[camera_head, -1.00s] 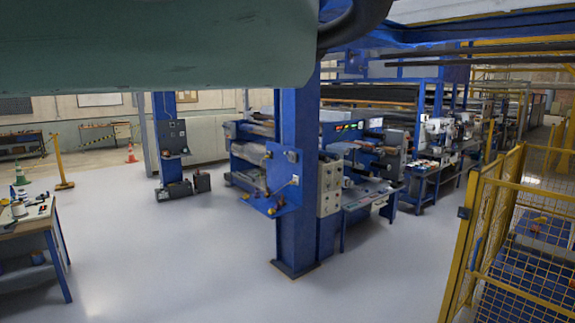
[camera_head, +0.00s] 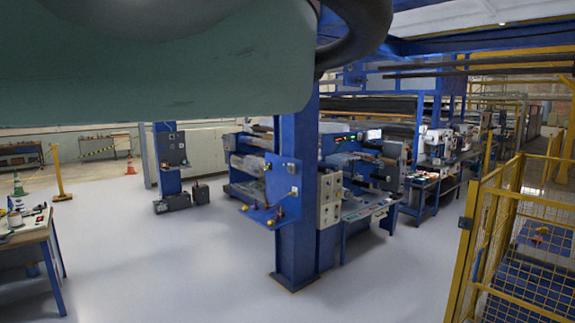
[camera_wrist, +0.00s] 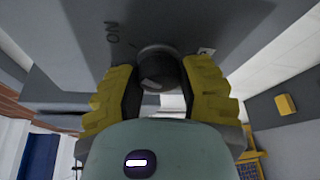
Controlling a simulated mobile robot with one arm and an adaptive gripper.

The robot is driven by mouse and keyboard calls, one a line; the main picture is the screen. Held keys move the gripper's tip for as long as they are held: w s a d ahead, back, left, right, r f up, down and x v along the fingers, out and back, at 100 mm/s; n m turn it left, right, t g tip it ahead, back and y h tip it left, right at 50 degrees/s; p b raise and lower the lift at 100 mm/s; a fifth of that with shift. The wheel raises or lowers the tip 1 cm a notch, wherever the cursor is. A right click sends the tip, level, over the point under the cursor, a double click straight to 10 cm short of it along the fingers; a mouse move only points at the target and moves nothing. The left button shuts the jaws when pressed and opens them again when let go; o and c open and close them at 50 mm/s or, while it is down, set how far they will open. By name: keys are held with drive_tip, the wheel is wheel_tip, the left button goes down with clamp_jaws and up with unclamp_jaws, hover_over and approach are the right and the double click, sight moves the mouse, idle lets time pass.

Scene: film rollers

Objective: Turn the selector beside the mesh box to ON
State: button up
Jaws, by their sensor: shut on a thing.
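The selector (camera_wrist: 160,70) is a dark round knob on a grey panel (camera_wrist: 85,55) in the wrist view. Which way the knob points I cannot tell. The selector and gripper do not show in the head view. A yellow mesh structure (camera_head: 520,245) stands at the right there; whether it is the mesh box is unclear.
A blue column (camera_head: 297,235) with a small shelf stands mid-view, with machines behind it. A worktable (camera_head: 25,238) is at the left. Grey floor (camera_head: 160,265) lies open between them. My own arm covers the upper left of the head view.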

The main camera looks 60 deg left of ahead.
drive_tip(key=o, duration=1.2)
drive_tip(key=shift+a, duration=0.1)
drive_tip(key=shift+v, duration=3.65)
